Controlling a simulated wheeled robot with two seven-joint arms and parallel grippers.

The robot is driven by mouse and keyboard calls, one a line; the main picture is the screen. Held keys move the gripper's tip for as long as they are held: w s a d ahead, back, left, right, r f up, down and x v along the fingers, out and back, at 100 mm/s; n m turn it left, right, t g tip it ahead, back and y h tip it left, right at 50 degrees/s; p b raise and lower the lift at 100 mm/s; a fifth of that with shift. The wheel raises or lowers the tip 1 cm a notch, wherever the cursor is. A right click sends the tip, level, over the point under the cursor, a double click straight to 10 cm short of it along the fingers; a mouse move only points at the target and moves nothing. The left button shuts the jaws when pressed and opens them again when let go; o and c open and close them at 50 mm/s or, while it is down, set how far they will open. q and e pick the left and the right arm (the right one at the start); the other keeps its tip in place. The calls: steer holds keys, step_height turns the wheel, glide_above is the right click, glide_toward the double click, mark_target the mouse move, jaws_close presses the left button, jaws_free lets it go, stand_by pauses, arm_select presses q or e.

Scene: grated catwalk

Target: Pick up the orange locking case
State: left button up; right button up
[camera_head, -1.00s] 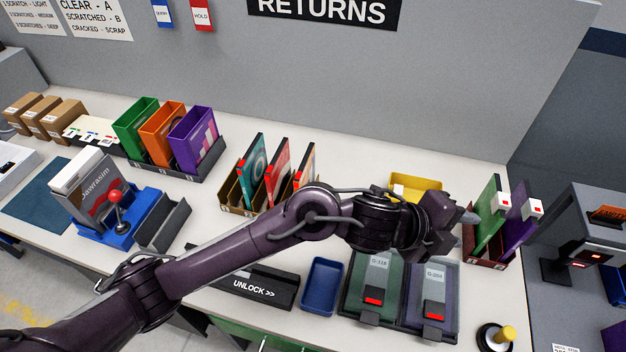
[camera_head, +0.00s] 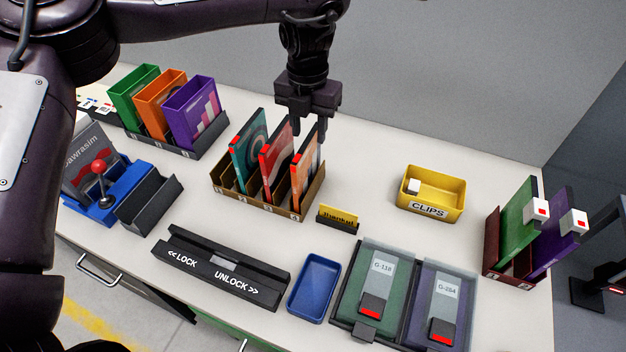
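The orange locking case (camera_head: 310,170) stands upright and leaning in the right end of a brown slotted rack (camera_head: 262,201), with a red tab on its front edge. A red case (camera_head: 276,162) and a teal case (camera_head: 249,150) stand to its left in the same rack. My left gripper (camera_head: 309,128) points down at the top of the orange case, its fingers apart. One finger shows at the right side of the case top; the other is near its left side. I cannot tell whether either finger touches it. My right gripper is not in view.
A yellow clips bin (camera_head: 430,207), a blue tray (camera_head: 315,287) and a black lock/unlock fixture (camera_head: 221,265) sit on the counter. A dark red rack (camera_head: 500,262) holds a green and a purple case. Clear counter lies right of the gripper, below the grey wall.

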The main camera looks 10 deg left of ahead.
mark_target(307, 156)
arm_select(q)
steer(key=shift+w+a+f, duration=0.15)
steer(key=shift+w+f, duration=0.05)
steer(key=shift+f, duration=0.45)
steer(key=shift+s+a+f, duration=0.15)
steer(key=shift+f, duration=0.6)
step_height(307, 156, down, 5)
steer(key=p, duration=0.2)
steer(key=shift+f+p, duration=0.2)
steer(key=shift+p, duration=0.15)
steer(key=shift+f, duration=0.15)
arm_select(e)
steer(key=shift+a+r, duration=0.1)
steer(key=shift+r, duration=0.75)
arm_select(q)
jaws_close()
